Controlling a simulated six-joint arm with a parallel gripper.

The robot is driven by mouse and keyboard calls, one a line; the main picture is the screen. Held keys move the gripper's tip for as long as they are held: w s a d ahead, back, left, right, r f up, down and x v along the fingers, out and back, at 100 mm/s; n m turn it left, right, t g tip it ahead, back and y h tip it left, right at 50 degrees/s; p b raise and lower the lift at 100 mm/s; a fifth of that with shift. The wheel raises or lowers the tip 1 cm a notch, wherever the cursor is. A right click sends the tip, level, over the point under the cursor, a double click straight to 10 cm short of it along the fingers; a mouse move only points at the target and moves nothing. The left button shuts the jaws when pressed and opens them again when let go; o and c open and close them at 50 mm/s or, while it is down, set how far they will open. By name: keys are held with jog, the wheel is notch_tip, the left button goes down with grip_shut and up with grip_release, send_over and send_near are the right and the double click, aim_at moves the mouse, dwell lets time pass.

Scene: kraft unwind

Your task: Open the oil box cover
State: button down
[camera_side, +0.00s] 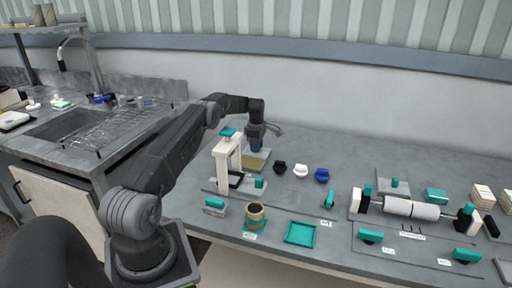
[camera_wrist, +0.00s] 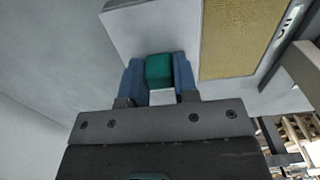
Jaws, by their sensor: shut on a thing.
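My gripper (camera_side: 256,147) points down over the oil box (camera_side: 257,162) behind the white stand. In the wrist view its blue fingers (camera_wrist: 158,75) are shut on a teal handle (camera_wrist: 159,67), one on each side. A pale grey plate, apparently the cover (camera_wrist: 150,28), lies at the handle. A tan, grainy surface (camera_wrist: 240,38) shows beside the plate, to the right in the wrist view. In the side view the handle is hidden behind my gripper and the stand. I cannot tell how far the cover is lifted or shifted.
The white stand (camera_side: 229,158) with a teal top is close to my gripper on the left. Black, white and blue small pieces (camera_side: 301,171) stand to the right. A brown cup (camera_side: 256,213) and teal tray (camera_side: 301,234) are nearer the front. A roller (camera_side: 412,208) stands further right.

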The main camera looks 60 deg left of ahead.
jog(key=c, duration=0.9)
grip_release()
jog(key=shift+r, duration=0.1)
notch_tip(320, 180, up, 14)
jog(key=shift+f, duration=0.15)
